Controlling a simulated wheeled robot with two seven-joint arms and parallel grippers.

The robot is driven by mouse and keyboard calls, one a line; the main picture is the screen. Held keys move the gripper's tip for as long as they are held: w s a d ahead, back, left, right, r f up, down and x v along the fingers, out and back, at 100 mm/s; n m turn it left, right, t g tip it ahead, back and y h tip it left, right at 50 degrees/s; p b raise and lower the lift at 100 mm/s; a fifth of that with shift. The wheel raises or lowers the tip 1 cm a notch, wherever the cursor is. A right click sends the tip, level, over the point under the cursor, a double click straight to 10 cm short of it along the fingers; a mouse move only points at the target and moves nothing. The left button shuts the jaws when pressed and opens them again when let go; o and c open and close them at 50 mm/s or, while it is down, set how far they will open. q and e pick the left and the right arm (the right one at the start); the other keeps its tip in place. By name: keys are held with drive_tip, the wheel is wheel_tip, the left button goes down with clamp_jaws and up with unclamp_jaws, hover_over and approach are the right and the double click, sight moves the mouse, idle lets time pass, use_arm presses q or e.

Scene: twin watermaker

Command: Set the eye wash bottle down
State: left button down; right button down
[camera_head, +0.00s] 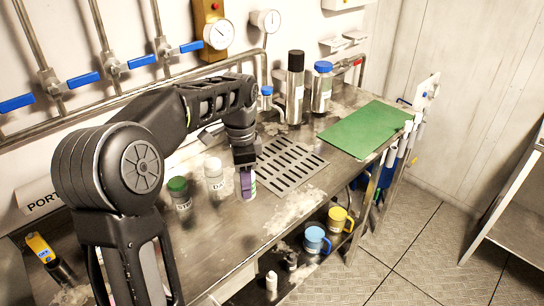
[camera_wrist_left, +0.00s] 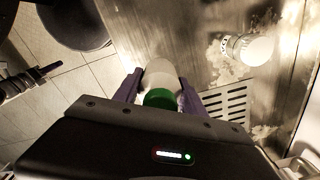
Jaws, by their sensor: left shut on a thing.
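The eye wash bottle (camera_wrist_left: 161,79) has a pale body and a green cap, and its label cannot be read. My left gripper (camera_head: 247,182) is shut on it, with purple fingers on either side; the same gripper also shows in the left wrist view (camera_wrist_left: 160,85). In the head view the gripper hides most of the bottle (camera_head: 252,190). It is at the steel bench (camera_head: 215,235), left of the slotted drain plate (camera_head: 290,163). I cannot tell whether its base touches the bench. My right gripper is out of view.
A green-capped jar (camera_head: 178,191) and a white-lidded bottle (camera_head: 213,173) stand left of the gripper. A black-topped bottle (camera_head: 295,88), a blue-capped bottle (camera_head: 321,88) and a green mat (camera_head: 364,129) are farther back. Blue and yellow mugs (camera_head: 316,240) stand on the lower shelf.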

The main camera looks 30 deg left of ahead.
use_arm(q)
drive_tip(key=n, duration=0.3)
drive_tip(key=shift+w, duration=0.4)
drive_tip(key=d+n, duration=0.1)
drive_tip(key=w+f+n, duration=0.1)
drive_tip(key=n, duration=0.1)
drive_tip(key=shift+w+d+f, duration=0.15)
drive_tip(key=shift+d+f, duration=0.15)
drive_tip(key=shift+d, duration=0.05)
drive_tip(key=w+d+f+n, duration=0.1)
drive_tip(key=d+f, duration=0.2)
drive_tip(key=d, duration=0.4)
drive_tip(key=w+d+f+n, duration=0.1)
drive_tip(key=d+f, duration=0.3)
drive_tip(key=d, duration=0.4)
drive_tip(key=shift+d+n, duration=0.25)
drive_tip(key=shift+n, duration=0.45)
